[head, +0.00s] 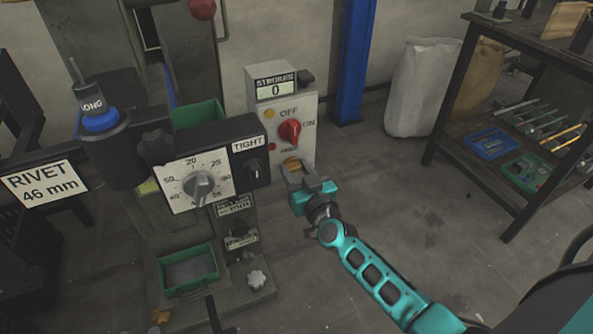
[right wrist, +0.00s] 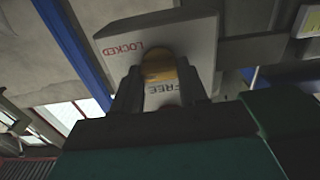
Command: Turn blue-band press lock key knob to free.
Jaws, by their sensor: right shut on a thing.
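The yellow lock key knob (head: 292,163) sits low on the front of the grey switch box (head: 298,105), below the red ON/OFF knob (head: 290,131). My right gripper (head: 304,182) reaches up to it and partly hides it. In the right wrist view the yellow knob (right wrist: 158,69) lies between my dark fingers, which are shut on it. A plate (right wrist: 190,45) behind it reads LOCKED on the left and FREE below. The knob's exact pointing direction is hard to tell. The press has a blue band (head: 101,121) around its LONG cylinder. My left gripper is not in view.
A dial panel (head: 198,181) with a TIGHT knob (head: 256,170) stands left of the box. Green bins (head: 188,272) sit by the press. A blue post (head: 354,60), white sack (head: 420,85) and shelf bench (head: 515,130) stand right. Floor between is clear.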

